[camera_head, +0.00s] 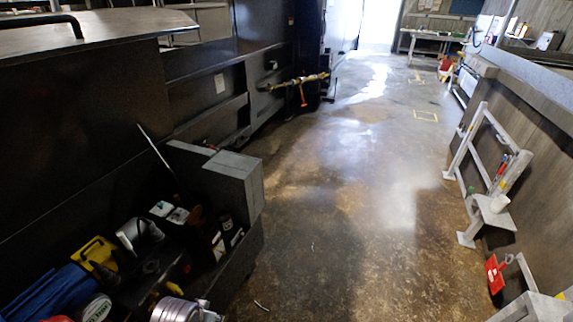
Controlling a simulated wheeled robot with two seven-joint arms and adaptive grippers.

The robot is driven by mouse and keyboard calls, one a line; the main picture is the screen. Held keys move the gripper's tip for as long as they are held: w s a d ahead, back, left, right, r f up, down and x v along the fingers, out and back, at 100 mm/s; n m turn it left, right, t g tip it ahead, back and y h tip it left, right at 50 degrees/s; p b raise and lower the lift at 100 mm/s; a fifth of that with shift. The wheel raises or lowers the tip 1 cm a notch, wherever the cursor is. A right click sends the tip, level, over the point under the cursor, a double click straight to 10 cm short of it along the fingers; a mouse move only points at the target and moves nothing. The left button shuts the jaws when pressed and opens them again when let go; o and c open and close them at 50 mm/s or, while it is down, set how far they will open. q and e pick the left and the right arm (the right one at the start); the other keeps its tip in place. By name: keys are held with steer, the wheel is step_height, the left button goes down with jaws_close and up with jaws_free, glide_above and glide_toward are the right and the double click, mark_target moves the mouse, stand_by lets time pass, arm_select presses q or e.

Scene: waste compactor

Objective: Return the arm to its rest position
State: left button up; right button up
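Neither of my grippers shows in the head view. No arm link can be clearly made out either, so I cannot tell how my arms are posed. The dark waste compactor body (75,100) fills the left side, with a black handle bar (45,20) on its top.
A dark bin of clutter at lower left holds a yellow item (97,254), blue items (50,292) and a silver cylinder (175,309). A grey block (232,182) stands beside it. A white metal frame (487,150) lines the right wall.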

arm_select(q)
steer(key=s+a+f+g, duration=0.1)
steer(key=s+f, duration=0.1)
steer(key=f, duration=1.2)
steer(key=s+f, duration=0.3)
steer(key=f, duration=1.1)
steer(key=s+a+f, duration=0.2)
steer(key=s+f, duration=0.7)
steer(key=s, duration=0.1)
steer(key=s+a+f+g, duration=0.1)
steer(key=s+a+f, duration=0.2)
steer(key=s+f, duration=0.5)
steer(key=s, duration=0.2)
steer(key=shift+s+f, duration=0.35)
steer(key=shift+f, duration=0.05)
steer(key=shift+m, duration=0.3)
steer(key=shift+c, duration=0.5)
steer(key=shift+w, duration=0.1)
